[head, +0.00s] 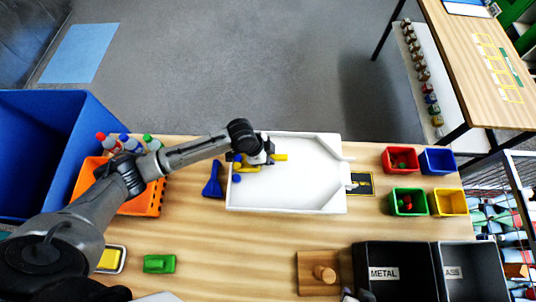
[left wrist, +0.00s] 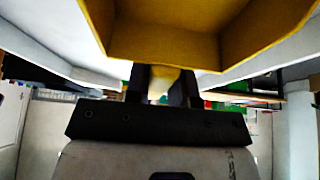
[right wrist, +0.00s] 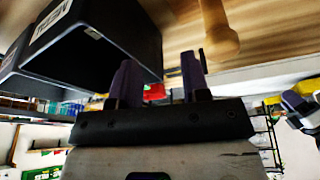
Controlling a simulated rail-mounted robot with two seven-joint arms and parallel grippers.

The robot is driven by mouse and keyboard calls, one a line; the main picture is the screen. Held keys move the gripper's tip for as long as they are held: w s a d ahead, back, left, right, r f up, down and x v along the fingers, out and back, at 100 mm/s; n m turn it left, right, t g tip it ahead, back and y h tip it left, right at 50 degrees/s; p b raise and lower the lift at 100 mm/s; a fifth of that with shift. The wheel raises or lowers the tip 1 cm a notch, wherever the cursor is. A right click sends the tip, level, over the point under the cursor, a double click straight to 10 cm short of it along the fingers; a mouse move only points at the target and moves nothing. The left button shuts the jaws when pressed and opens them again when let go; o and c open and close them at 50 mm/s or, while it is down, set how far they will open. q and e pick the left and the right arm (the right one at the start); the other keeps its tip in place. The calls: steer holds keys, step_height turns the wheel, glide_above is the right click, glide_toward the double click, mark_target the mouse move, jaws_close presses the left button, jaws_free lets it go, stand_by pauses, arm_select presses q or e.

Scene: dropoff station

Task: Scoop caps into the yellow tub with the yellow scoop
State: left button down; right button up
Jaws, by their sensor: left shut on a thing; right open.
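My left gripper (head: 264,158) is over the left part of the white tray (head: 290,190), shut on the yellow scoop (head: 246,168). In the left wrist view the scoop's yellow pan (left wrist: 180,40) fills the top, with its handle between the fingers (left wrist: 160,85). Blue caps (head: 237,178) show beside the scoop at the tray's left end; whether any lie in the scoop is hidden. The yellow tub (head: 465,203) stands at the right of the table; I see no caps in it. My right gripper (right wrist: 158,82) is open and empty, near the black bins.
Red (head: 388,160), blue (head: 438,160) and green (head: 394,207) tubs stand beside the yellow one; red and green hold things. A blue scoop (head: 212,182) lies left of the tray. Black bins (head: 400,286) and a wooden block with a knob (head: 310,275) are in front.

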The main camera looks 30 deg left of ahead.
arm_select(q)
steer(key=shift+w+d+r+g+y+p, duration=0.25)
steer(key=shift+y+p, duration=0.45)
steer(key=shift+p, duration=0.75)
steer(key=shift+d+r+g+y+p, duration=0.1)
steer(key=shift+d+g+y+p, duration=0.3)
steer(key=shift+y+p, duration=0.5)
steer(key=shift+p, duration=0.5)
steer(key=r+p, duration=0.1)
steer(key=d+r+p, duration=0.1)
steer(key=r+p, duration=0.3)
steer(key=shift+w+d, duration=0.2)
steer(key=shift+w, duration=0.2)
steer(key=r+p, duration=0.2)
steer(key=d+r+p, duration=0.1)
steer(key=r+p, duration=0.1)
steer(key=shift+w+d, duration=0.1)
steer(key=shift+w, duration=0.25)
